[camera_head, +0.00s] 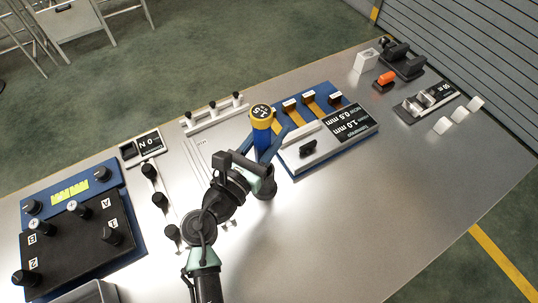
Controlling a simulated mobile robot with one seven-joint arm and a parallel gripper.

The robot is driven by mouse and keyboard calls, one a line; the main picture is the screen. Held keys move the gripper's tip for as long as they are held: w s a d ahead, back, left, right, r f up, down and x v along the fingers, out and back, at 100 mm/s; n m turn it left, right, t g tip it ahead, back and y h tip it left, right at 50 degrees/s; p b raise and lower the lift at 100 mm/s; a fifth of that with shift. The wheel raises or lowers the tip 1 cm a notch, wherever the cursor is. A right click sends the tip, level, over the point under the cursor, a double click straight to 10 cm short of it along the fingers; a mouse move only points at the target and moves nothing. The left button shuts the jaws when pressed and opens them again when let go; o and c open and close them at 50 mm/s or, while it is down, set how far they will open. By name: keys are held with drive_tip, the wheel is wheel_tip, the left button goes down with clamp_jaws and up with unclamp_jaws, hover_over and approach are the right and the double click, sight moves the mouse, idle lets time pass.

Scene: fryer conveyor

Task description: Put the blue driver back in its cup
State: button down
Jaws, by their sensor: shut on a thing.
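The blue driver (262,138) has a blue body and a yellow rim with a dark, marked top. It stands roughly upright at the middle of the camera_head view. My gripper (268,150) is shut on it, with the fingers around its lower part. The driver's lower end is hidden by my gripper, so I cannot tell whether it touches anything. I cannot make out its cup in this view.
A blue board (290,160) with several dark-handled pieces and a black label plate (352,122) is close on the right. A white rack (215,117) stands behind. A black control panel (75,245) is at left. The front right metal tabletop (350,230) is clear.

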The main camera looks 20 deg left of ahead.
drive_tip(key=shift+f+b, duration=0.65)
drive_tip(key=shift+f, duration=1.85)
drive_tip(key=shift+c, duration=2.4)
unclamp_jaws()
drive_tip(key=s+a, duration=0.2)
drive_tip(key=s, duration=1)
drive_tip(key=shift+b, duration=0.4)
